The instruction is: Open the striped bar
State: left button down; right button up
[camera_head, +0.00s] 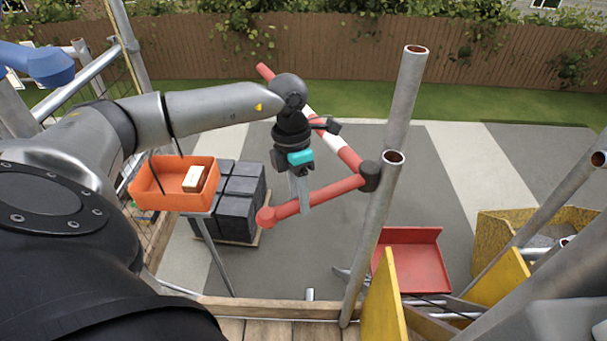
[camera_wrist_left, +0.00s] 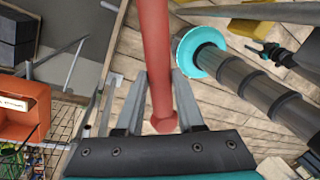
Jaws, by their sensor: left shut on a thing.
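The striped bar (camera_head: 328,137), red and white, slants from the upper middle down to a dark joint (camera_head: 370,176) on a grey upright pole. A plain red arm (camera_head: 325,194) runs from that joint to the lower left and ends in a red knob (camera_head: 266,217). My left gripper (camera_head: 302,206) points down with its fingers shut around this red arm near the knob. In the left wrist view the red arm (camera_wrist_left: 157,60) passes between both grey fingers, with its knob close to the gripper body. My gripper hides part of the red arm.
An orange bin (camera_head: 160,185) holding a pale box is at left, beside stacked dark blocks (camera_head: 240,205). A red tray (camera_head: 415,262) and yellow panels (camera_head: 380,300) are at lower right. Scaffold poles (camera_head: 408,95) stand close to the bar. Paving beyond is clear.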

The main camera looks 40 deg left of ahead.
pick_arm(q)
jog(key=c, duration=0.5)
grip_release()
jog(key=r, duration=0.2)
jog(key=a+r, duration=0.1)
jog(key=r, duration=0.4)
jog(key=shift+w+a+r, duration=0.15)
jog(key=shift+w+r, duration=0.1)
jog(key=shift+w, duration=0.05)
